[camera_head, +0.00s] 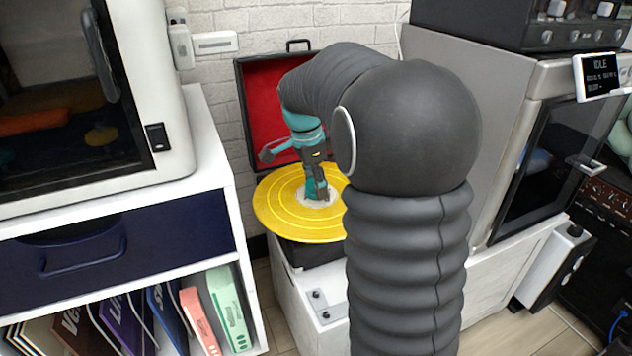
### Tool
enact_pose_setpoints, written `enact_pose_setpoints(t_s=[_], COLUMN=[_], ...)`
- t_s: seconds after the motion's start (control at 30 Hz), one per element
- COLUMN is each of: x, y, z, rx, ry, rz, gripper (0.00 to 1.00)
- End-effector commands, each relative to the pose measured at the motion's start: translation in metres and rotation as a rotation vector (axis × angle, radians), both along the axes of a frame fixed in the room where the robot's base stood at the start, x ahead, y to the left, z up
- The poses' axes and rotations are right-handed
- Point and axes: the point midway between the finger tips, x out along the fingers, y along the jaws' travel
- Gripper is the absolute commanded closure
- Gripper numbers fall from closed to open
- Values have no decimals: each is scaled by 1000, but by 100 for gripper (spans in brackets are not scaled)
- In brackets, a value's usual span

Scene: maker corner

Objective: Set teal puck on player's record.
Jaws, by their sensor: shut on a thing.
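The player's record (280,213) is a large yellow disc with fine pale rings and a whitish centre label. It lies on a dark player with its red-lined lid (258,105) raised behind. My gripper (318,191) points down over the label and is shut. A small teal patch (310,186) shows between its dark fingers, which fits the teal puck, mostly hidden by the fingers. I cannot tell whether the puck touches the record. My dark arm hides the right side of the record and player.
A white cabinet (215,150) with a navy drawer (60,253) and folders stands at left, with a white-framed machine on top. A grey machine (520,95) with a dark door is at right. The player stands on a low white unit (310,290).

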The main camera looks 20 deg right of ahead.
Motion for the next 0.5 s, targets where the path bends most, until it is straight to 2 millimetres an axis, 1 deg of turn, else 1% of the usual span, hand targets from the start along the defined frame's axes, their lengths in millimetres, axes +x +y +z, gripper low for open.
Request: enact_pose_setpoints(t_s=[0.23, 0.27, 0.3, 0.5], x=[0, 0, 0, 0], y=[0, 0, 0, 0], z=[-5, -4, -4, -4], rx=[0, 0, 0, 0], ry=[-1, -1, -1, 0], rz=[0, 0, 0, 0], gripper=[87, 40, 34, 34])
